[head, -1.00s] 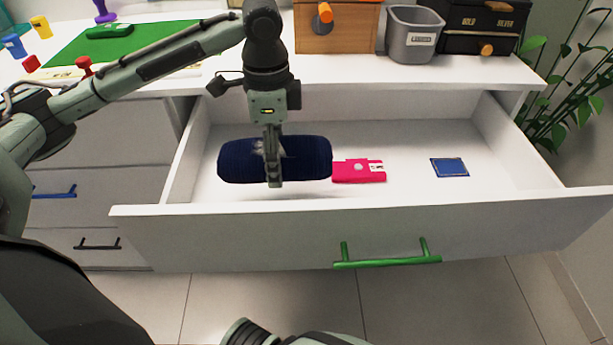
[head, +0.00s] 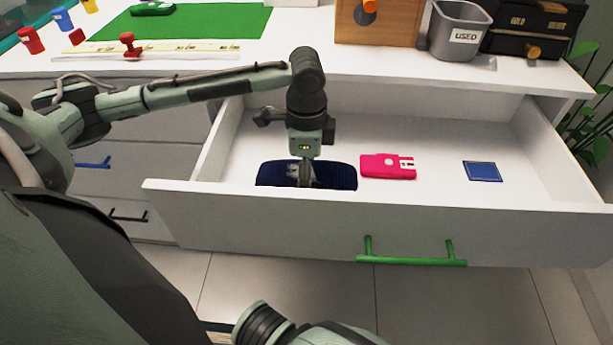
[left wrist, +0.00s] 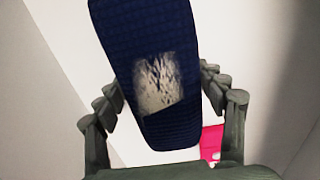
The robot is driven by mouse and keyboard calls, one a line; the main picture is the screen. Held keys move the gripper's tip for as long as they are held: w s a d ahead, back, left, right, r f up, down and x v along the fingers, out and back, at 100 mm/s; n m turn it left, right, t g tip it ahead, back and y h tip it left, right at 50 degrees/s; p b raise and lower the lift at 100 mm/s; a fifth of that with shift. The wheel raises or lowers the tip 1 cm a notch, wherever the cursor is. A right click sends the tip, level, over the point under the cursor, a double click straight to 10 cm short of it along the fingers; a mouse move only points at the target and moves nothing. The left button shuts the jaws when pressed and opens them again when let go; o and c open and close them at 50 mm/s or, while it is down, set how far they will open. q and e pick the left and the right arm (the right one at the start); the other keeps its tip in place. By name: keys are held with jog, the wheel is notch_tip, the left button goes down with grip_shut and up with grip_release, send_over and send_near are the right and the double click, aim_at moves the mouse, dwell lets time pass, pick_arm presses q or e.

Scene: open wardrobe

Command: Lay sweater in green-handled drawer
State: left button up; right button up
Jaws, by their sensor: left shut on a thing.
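The dark blue rolled sweater (head: 335,176) is inside the open drawer with the green handle (head: 412,262), toward its left side. My left gripper (head: 306,178) points down and is shut on the sweater's middle. In the left wrist view the sweater (left wrist: 180,60) lies between the two fingers of the gripper (left wrist: 162,115), with a pale patch facing the camera. The drawer's front wall (head: 300,222) hides the sweater's lower edge, so I cannot tell whether it touches the drawer floor. The right gripper is not in view.
A pink item (head: 388,167) lies just right of the sweater, and a flat blue item (head: 482,171) lies farther right. The drawer floor between them is clear. A wooden box (head: 385,25), grey bin (head: 458,32) and green mat (head: 200,25) are on the top.

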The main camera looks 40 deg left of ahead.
pick_arm(q)
jog(key=o, duration=1.4)
notch_tip(320, 180, up, 12)
jog(key=shift+r, duration=0.1)
